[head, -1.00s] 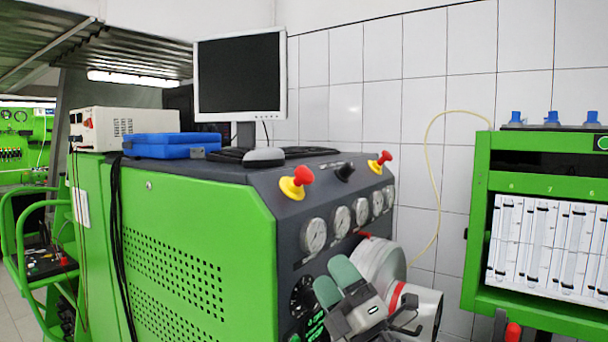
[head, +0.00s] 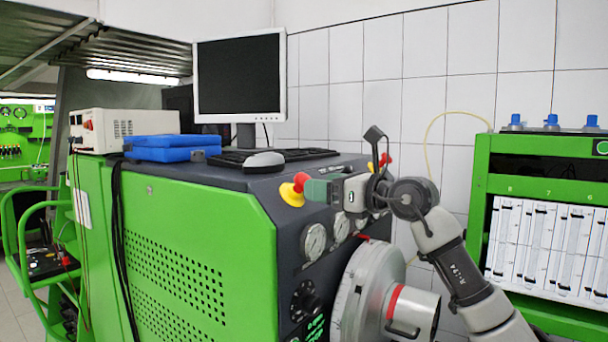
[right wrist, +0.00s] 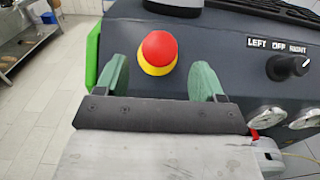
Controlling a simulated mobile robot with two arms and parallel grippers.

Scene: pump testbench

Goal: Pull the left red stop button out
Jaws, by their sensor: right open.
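The left red stop button (head: 301,181) sits on a yellow base on the dark sloped panel of the green testbench. In the right wrist view the red button (right wrist: 158,47) and its yellow ring show fully. My right gripper (head: 315,190) is level with the button, close on its right side in the head view. In the right wrist view its green fingers (right wrist: 161,68) stand apart, open, one on each side of the button's lower part, with no visible contact. My left gripper is not in view.
The right red button (head: 386,159) is partly covered by my right arm. A selector knob (right wrist: 290,67) marked left, off and right sits beside the gripper. Gauges (head: 313,241) and a large round drum (head: 350,300) lie below. A mouse (head: 261,162) and monitor (head: 240,75) stand above.

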